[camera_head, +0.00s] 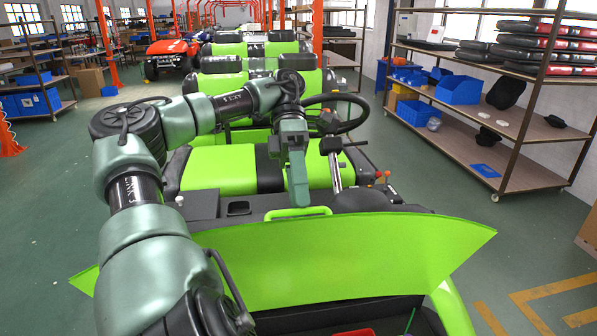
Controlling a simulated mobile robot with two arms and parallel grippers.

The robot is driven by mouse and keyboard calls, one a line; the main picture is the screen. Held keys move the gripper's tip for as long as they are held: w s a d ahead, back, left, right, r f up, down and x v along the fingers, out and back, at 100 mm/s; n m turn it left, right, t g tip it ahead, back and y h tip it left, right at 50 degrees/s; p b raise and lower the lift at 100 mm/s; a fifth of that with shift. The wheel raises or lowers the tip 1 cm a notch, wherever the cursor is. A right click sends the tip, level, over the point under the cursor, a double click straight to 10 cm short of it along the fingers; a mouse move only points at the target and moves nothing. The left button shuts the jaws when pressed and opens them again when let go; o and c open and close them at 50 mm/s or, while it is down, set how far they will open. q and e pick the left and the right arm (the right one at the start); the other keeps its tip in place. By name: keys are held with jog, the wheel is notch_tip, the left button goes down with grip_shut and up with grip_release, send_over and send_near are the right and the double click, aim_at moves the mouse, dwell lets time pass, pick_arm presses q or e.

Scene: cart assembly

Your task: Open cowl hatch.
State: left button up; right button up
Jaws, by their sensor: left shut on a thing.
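The cowl hatch (350,262) is a wide bright green panel across the front of the green cart in the head view. It stands tilted up, and a dark opening shows below its lower edge. A green handle (284,214) sits at its top edge. My left gripper (298,192) reaches down to this handle and is shut on it. The fingertips hide part of the handle. My right gripper is not in view.
The cart's green and black seat (222,170), a steering wheel and a dark dashboard lie behind the hatch. A shelf (470,147) with blue bins stands at the right. More green carts line up behind. The floor on both sides is clear.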

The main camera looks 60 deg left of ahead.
pick_arm(q)
jog(key=p+v, duration=0.6)
jog(key=v, duration=0.1)
jog(key=shift+a+r, duration=0.2)
jog(key=shift+a, duration=0.1)
jog(key=shift+w, duration=0.15)
dwell(0.4)
